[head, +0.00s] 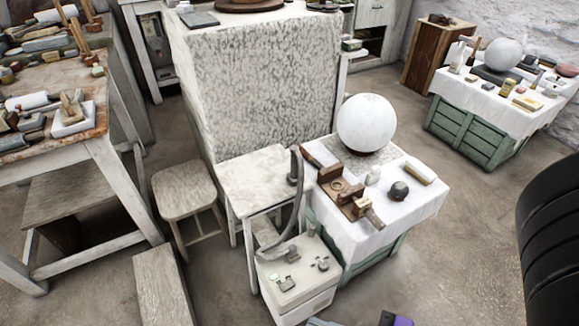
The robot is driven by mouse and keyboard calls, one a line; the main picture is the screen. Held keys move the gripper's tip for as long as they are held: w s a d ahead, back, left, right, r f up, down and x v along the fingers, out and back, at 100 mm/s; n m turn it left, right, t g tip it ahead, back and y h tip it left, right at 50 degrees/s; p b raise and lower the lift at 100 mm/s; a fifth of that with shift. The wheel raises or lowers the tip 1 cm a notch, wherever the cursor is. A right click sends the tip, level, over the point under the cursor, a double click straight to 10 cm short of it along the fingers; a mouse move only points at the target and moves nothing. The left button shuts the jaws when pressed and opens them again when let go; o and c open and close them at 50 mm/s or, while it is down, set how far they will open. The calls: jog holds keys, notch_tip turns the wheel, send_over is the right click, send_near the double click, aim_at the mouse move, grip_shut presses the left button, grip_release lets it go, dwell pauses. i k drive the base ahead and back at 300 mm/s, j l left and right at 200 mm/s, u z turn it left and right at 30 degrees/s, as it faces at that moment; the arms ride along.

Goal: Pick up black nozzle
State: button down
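No piece is plainly recognisable as the black nozzle at this size. A small dark faceted piece (399,190) sits on the white cloth of the near table (411,208), right of the wooden blocks. A curved dark grey hose-like arm (301,205) rises from a small white cabinet (298,262); its upper end is thicker and darker. I cannot tell if either is the nozzle. My gripper's fingers do not show. A purple and dark part at the bottom edge may be mine.
A white sphere (366,124) stands at the back of the near table. Wooden blocks (344,190) lie at its left. A stool (184,193) and a cluttered workbench (52,137) stand left. Another cloth-covered table (495,96) is far right. Floor between the two cloth-covered tables is clear.

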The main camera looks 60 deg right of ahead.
aim_at(292, 176)
jog(key=z, duration=1.4)
